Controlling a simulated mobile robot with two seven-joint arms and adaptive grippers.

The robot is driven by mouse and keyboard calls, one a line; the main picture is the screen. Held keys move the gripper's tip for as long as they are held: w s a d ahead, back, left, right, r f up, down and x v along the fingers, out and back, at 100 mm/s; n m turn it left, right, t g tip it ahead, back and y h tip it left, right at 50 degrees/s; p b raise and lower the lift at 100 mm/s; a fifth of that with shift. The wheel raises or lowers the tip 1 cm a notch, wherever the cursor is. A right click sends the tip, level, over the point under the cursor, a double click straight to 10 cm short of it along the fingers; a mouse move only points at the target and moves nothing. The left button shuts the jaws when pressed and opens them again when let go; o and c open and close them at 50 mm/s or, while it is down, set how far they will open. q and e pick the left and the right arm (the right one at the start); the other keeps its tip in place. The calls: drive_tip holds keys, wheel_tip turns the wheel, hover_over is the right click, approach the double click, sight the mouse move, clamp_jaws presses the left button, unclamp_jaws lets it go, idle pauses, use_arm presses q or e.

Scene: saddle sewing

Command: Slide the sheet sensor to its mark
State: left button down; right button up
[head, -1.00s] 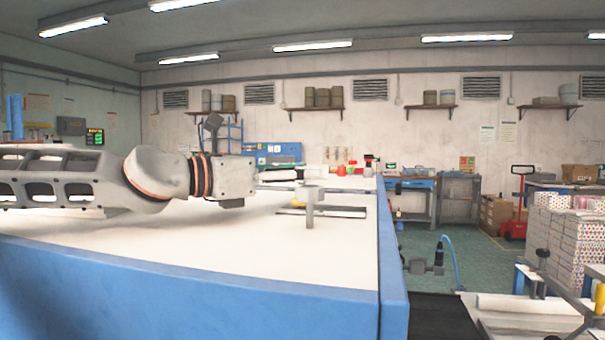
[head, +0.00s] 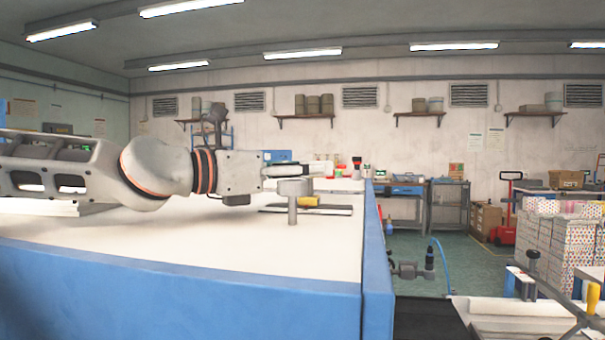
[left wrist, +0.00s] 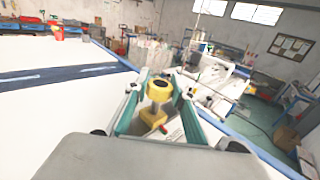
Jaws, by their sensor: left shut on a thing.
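My left gripper (head: 318,170) reaches over the white table, its fingers lying level above a dark rail (head: 338,210). In the left wrist view the gripper (left wrist: 158,97) is shut on a yellow knob with a dark centre (left wrist: 159,89), which appears to be the sheet sensor's. A yellow part (left wrist: 152,117) shows below the knob. In the head view a yellow part (head: 309,201) shows low at the rail, just right of a grey post with a round top (head: 293,190). The post hides part of the view there. I cannot make out the mark. My right gripper is not in view.
The white tabletop (head: 220,235) has a blue edge (head: 200,295) and is clear in front. Small bottles (head: 357,167) stand at its far end. A grey fitting with a blue hose (head: 410,270) stands right of the table. Stacks of patterned boxes (head: 560,245) stand farther right.

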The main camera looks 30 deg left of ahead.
use_arm(q)
drive_tip(key=c, duration=1.7)
unclamp_jaws()
drive_tip(key=shift+v, duration=6.05)
drive_tip(key=shift+a, duration=0.1)
